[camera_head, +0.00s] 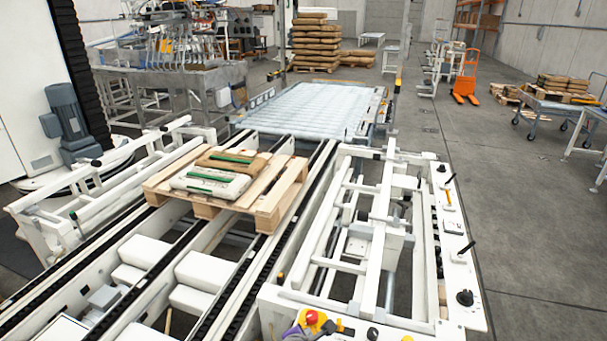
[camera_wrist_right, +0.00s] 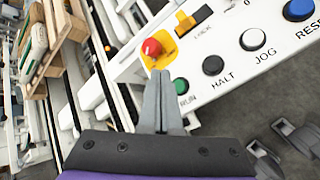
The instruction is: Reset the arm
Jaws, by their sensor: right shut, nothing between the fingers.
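My right gripper (camera_head: 322,328) shows at the bottom edge of the head view, partly cut off, beside the red mushroom button (camera_head: 312,318). In the right wrist view the gripper (camera_wrist_right: 160,74) is shut and empty, its tips just below the red button (camera_wrist_right: 151,47). The white control panel there carries a green RUN button (camera_wrist_right: 181,86), a black HALT button (camera_wrist_right: 213,65), a white JOG button (camera_wrist_right: 253,39) and a blue RESET button (camera_wrist_right: 299,9). RESET lies farthest from the fingers. Whether the tips touch the panel is unclear. My left gripper is not in view.
A wooden pallet (camera_head: 268,203) with several sacks (camera_head: 212,181) sits on the chain conveyor. A roller conveyor (camera_head: 318,108) lies beyond. White frames with levers and knobs (camera_head: 464,297) stand at right. The grey floor (camera_head: 510,240) farther right has free room.

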